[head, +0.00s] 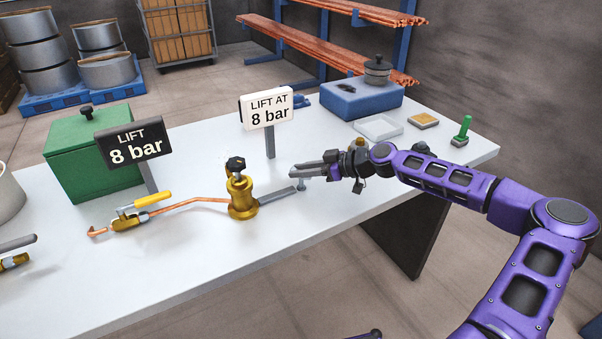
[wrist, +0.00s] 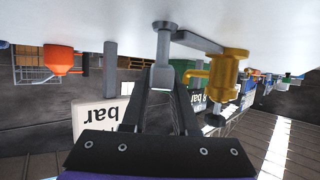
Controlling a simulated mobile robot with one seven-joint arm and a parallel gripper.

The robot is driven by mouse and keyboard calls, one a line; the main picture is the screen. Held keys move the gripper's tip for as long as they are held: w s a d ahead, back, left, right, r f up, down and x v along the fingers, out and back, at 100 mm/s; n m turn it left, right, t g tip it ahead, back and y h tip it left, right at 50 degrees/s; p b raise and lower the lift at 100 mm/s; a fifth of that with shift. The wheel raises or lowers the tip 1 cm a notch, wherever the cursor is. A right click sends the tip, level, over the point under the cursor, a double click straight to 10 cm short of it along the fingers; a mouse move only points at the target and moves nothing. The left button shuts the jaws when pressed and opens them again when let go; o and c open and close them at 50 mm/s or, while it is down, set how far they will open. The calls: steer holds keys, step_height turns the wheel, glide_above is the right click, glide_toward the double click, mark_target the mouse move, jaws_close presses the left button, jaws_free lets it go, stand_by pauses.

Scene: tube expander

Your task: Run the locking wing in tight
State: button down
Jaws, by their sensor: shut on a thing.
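A brass valve-like body (head: 242,198) with a black star knob (head: 236,164) stands on the table. A grey bar (head: 278,195) runs right from it to a short grey upright screw (head: 302,185). My gripper (head: 300,170) reaches in from the right, low over the table, with its fingertips at this screw's top. In the wrist view, which is upside down, my gripper (wrist: 163,80) is shut on a flat grey piece, apparently the locking wing (wrist: 162,76), on the end of the screw (wrist: 165,42). How tightly the screw is seated cannot be told.
A white sign (head: 266,107) on a grey post stands close behind my gripper. A copper pipe with a yellow-handled valve (head: 140,208) lies left of the brass body. A green box (head: 88,150), dark sign (head: 133,145) and blue box (head: 360,100) stand farther off. The table's front strip is clear.

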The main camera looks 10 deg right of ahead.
steer(key=m+t+h, duration=0.4)
steer(key=m+h, duration=0.1)
steer(key=m, duration=0.1)
steer(key=shift+s+t+h+b, duration=0.1)
steer(key=shift+t+h+b, duration=0.25)
steer(key=shift+t+h, duration=0.05)
steer(key=m+t+h+b, duration=0.1)
steer(key=m+h, duration=0.1)
steer(key=shift+a+f+m+h, duration=0.1)
steer(key=shift+m+h, duration=0.3)
steer(key=m+h+b, duration=0.1)
steer(key=m+h, duration=0.3)
steer(key=shift+h+b, duration=0.4)
steer(key=m+h, duration=0.3)
steer(key=m+g+h+p, duration=0.1)
steer(key=shift+r+h, duration=0.3)
steer(key=shift+r, duration=0.05)
steer(key=shift+f+m+g+h+p, duration=0.15)
steer(key=shift+m+g+h+p, duration=1.4)
steer(key=shift+m, duration=0.65)
steer(key=shift+d+h, duration=0.2)
steer(key=shift+h, duration=0.15)
steer(key=c, duration=0.7)
jaws_free()
steer(key=shift+f, duration=0.1)
